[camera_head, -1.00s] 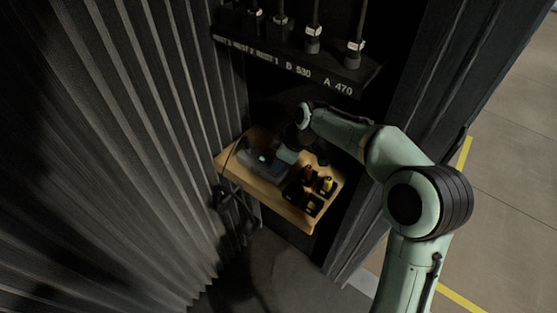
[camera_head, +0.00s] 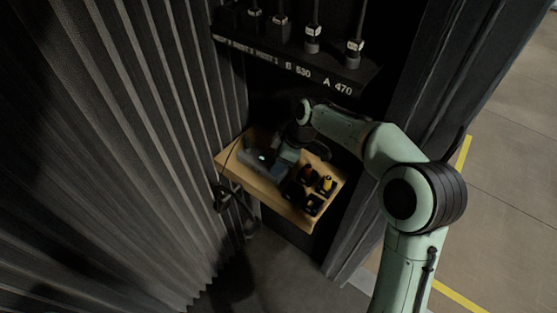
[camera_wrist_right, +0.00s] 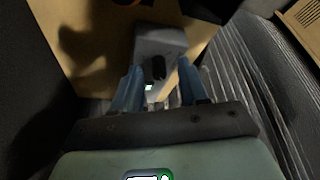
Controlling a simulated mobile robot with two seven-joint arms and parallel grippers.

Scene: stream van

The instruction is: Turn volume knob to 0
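A grey device (camera_head: 262,166) with a small lit spot sits on a wooden shelf (camera_head: 290,208) in the head view. In the right wrist view the grey device (camera_wrist_right: 160,40) shows at the top centre, with a dark, knob-like part (camera_wrist_right: 158,68) on it. Its scale or number markings cannot be read. My right gripper (camera_head: 283,161) is over the device's right part. In the wrist view its two blue fingers (camera_wrist_right: 160,88) are apart, one on each side of the dark part. I cannot tell whether they touch anything. My left gripper is not in view.
A black holder (camera_head: 311,204) with yellow and dark items stands on the shelf, right of the device. A black handset-like thing (camera_head: 222,196) hangs at the shelf's left. A rack (camera_head: 300,68) of labelled cables is above. A ribbed dark wall (camera_head: 150,150) closes the left side.

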